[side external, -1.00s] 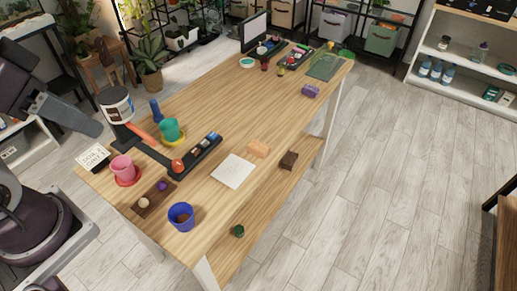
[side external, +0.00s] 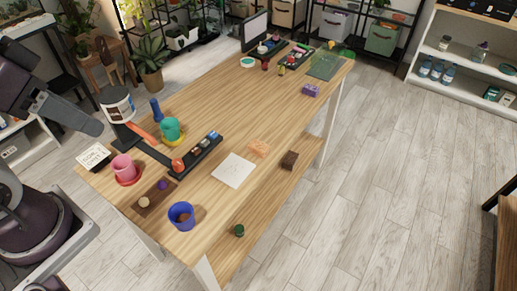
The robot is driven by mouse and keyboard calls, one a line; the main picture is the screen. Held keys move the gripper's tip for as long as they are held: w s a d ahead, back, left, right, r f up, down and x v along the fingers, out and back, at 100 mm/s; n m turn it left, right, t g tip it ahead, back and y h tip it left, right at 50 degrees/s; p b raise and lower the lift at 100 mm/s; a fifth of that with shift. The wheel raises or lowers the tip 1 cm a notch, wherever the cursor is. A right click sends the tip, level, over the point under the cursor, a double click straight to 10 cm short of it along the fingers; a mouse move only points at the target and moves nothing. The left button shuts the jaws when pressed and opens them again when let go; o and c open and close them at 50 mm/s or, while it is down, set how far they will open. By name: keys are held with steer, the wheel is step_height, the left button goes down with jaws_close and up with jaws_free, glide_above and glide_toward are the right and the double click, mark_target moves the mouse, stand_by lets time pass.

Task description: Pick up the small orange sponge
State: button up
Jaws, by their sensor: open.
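The small orange sponge (side external: 258,148) lies on the wooden table (side external: 215,100) near its right long edge, beside the corner of a white sheet (side external: 234,171).
A dark tray (side external: 197,154) with small items, a blue pot (side external: 181,216), a pink pot (side external: 122,167) and a teal pot (side external: 170,129) stand on the left part. A purple block (side external: 310,90) lies farther back. The table's middle is clear.

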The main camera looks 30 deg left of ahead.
steer(key=shift+o, duration=1.4)
